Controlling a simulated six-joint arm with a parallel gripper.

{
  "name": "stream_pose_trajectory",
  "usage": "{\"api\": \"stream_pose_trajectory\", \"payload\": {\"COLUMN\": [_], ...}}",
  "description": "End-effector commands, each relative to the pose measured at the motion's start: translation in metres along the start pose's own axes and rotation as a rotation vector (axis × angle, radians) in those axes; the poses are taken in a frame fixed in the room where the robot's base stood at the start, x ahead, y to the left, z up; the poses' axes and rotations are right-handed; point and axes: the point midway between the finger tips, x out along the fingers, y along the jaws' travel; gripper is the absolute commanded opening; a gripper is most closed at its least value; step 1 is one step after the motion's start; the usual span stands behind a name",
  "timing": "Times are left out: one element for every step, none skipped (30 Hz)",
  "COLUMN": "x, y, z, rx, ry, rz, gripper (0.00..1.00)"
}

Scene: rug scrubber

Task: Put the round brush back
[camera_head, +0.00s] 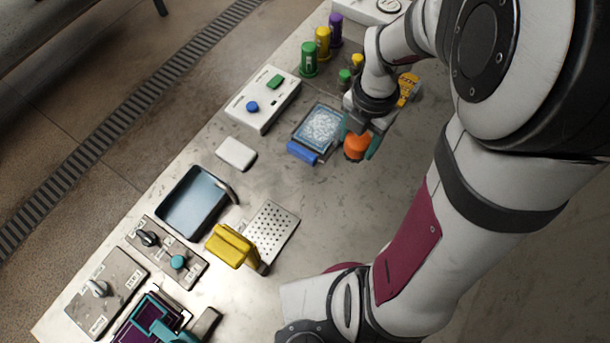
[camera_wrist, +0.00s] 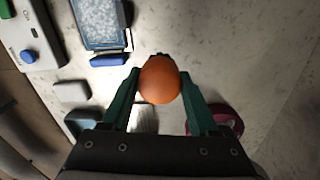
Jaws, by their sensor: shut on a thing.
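An orange rounded thing (camera_head: 355,147), likely the round brush's knob, sits between the teal fingers of my gripper (camera_head: 360,140). It also shows as an orange ball (camera_wrist: 159,80) in the wrist view, with my gripper (camera_wrist: 160,85) shut on it from both sides. A small dark edge shows behind the ball; its underside and any bristles are hidden. My gripper is over the table, just right of the blue-handled scrubbing pad tray. I cannot tell whether the orange thing touches the table.
A framed pale-blue pad (camera_head: 319,126) with a blue handle (camera_head: 302,152) lies left of my gripper. A white block (camera_head: 236,153), a dark tray (camera_head: 192,203) and a yellow-handled tool (camera_head: 230,246) lie farther left. A magenta round holder (camera_wrist: 229,121) shows in the wrist view. Table between is bare.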

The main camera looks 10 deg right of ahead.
Motion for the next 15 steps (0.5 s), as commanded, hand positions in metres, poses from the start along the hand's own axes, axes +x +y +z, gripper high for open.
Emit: {"api": "stream_pose_trajectory", "payload": {"x": [-0.002,-0.001,-0.001,0.000,0.001,0.005,0.009,0.014,0.021,0.027,0.034,0.041,0.047,0.052,0.058], "y": [-0.015,-0.023,-0.030,-0.034,-0.035,-0.034,-0.029,-0.024,-0.013,-0.005,0.004,0.014,0.022,0.029,0.037], "z": [-0.010,-0.015,-0.021,-0.025,-0.029,-0.034,-0.038,-0.042,-0.049,-0.054,-0.059,-0.065,-0.070,-0.073,-0.078], "rx": [0.003,0.003,0.002,0.002,0.000,-0.004,-0.006,-0.009,-0.012,-0.012,-0.012,-0.012,-0.012,-0.010,-0.007], "ry": [-0.002,-0.001,-0.002,-0.001,0.000,0.001,0.003,0.003,0.004,0.005,0.005,0.004,0.004,0.004,0.003], "rz": [0.001,0.000,0.000,-0.001,-0.001,-0.002,-0.004,-0.005,-0.006,-0.006,-0.006,-0.007,-0.006,-0.006,-0.006], "gripper": [0.12,0.12,0.12,0.12,0.12,0.12,0.12,0.12,0.12,0.12,0.12,0.12,0.12,0.12,0.12]}}
